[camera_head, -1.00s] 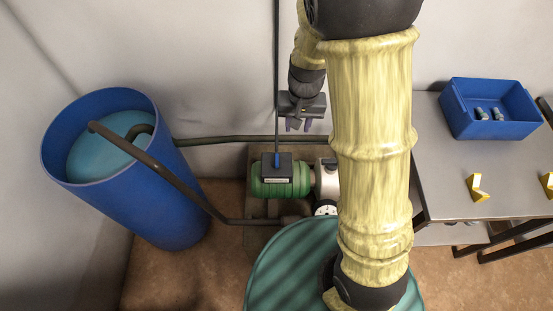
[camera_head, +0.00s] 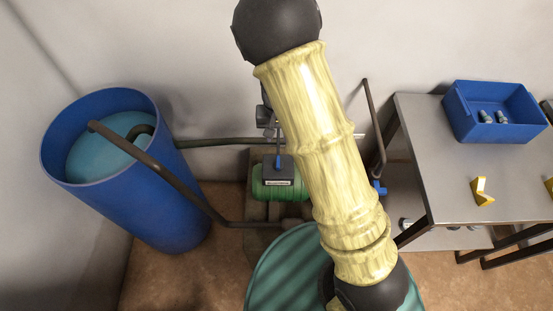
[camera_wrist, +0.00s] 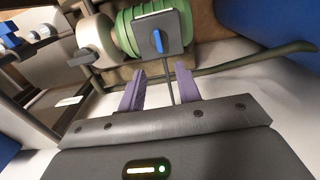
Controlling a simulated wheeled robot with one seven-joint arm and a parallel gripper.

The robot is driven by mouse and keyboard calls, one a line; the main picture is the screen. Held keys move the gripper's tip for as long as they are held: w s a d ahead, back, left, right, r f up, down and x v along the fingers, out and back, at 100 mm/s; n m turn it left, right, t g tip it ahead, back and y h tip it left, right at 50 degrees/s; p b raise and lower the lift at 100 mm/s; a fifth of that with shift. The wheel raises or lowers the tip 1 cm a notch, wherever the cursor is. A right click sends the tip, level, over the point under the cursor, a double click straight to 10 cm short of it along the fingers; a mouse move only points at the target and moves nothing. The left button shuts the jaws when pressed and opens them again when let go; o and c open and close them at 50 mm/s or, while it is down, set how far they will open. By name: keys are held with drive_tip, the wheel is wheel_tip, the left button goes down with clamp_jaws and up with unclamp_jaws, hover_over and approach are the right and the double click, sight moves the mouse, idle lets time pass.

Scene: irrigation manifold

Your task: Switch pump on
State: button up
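The green pump (camera_head: 280,190) sits on a stand at the wall, partly hidden behind my arm in the head view. A dark switch box (camera_head: 277,170) with a blue switch lever is on top of it. In the wrist view the box (camera_wrist: 157,33) shows its blue lever (camera_wrist: 158,41) upright in the picture, above my fingertips. My gripper (camera_wrist: 160,80) has its two purple fingers apart with nothing held between them. The thin rod or cable from the box runs between the fingers. In the head view my gripper (camera_head: 268,122) is mostly hidden behind my arm, above the pump.
A blue barrel (camera_head: 180,205) stands at left, with dark pipes (camera_head: 215,142) running to the pump. A blue valve handle (camera_head: 379,188) is on a pipe right of my arm. A grey table (camera_head: 440,150) at right holds a blue bin (camera_head: 495,137) and yellow brackets (camera_head: 482,191).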

sight(278, 161)
wheel_tip(278, 161, down, 14)
drive_tip(key=shift+d+f+b, duration=0.1)
drive_tip(key=shift+d+b, duration=0.05)
drive_tip(key=shift+b, duration=0.15)
drive_tip(key=shift+c, duration=0.2)
clamp_jaws()
